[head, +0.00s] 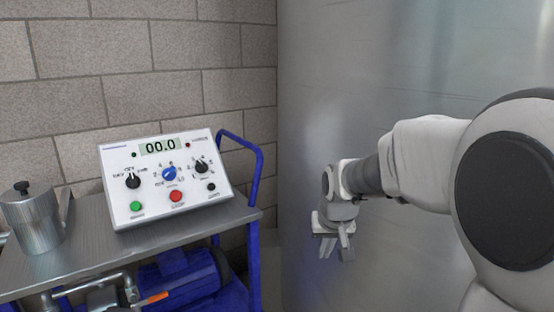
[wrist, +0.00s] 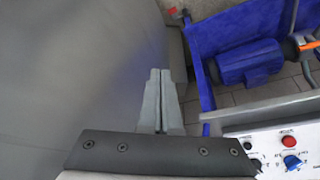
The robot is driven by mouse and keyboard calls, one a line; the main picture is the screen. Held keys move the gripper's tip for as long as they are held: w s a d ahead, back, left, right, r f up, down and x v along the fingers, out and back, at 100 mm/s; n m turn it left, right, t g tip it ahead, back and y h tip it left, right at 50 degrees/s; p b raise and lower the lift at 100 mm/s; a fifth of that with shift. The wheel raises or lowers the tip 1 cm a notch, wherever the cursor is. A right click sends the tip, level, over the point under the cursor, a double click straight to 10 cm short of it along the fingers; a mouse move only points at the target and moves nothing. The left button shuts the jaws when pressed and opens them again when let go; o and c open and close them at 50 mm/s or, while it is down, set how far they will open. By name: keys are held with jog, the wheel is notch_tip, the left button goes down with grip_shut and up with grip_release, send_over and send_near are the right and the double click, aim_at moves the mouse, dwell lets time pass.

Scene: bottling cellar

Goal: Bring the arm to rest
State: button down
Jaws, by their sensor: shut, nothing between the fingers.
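My gripper (head: 335,246) hangs at the end of my arm, which reaches in from the right of the head view. It points down in front of the large metal tank wall, to the right of the cart and apart from it. In the wrist view, the two fingers of my gripper (wrist: 160,75) lie together with nothing between them. They are clear of the control box and the cart.
A white control box (head: 165,178) with knobs, buttons and a display reading 00.0 stands on a cart top (head: 75,258). A metal canister (head: 33,218) is at left. The blue cart handle (head: 256,165) is nearest my gripper. A metal tank (head: 330,90) rises behind my arm.

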jog(key=s+d+r+t, duration=0.1)
jog(key=s+d+r, duration=0.15)
jog(key=s, duration=1.05)
jog(key=s+d+r, duration=0.1)
jog(key=s+r, duration=0.2)
jog(key=s, duration=1)
notch_tip(320, 180, up, 25)
jog(key=p, duration=2.4)
jog(key=shift+w+f, duration=0.15)
jog(key=shift+f, duration=0.05)
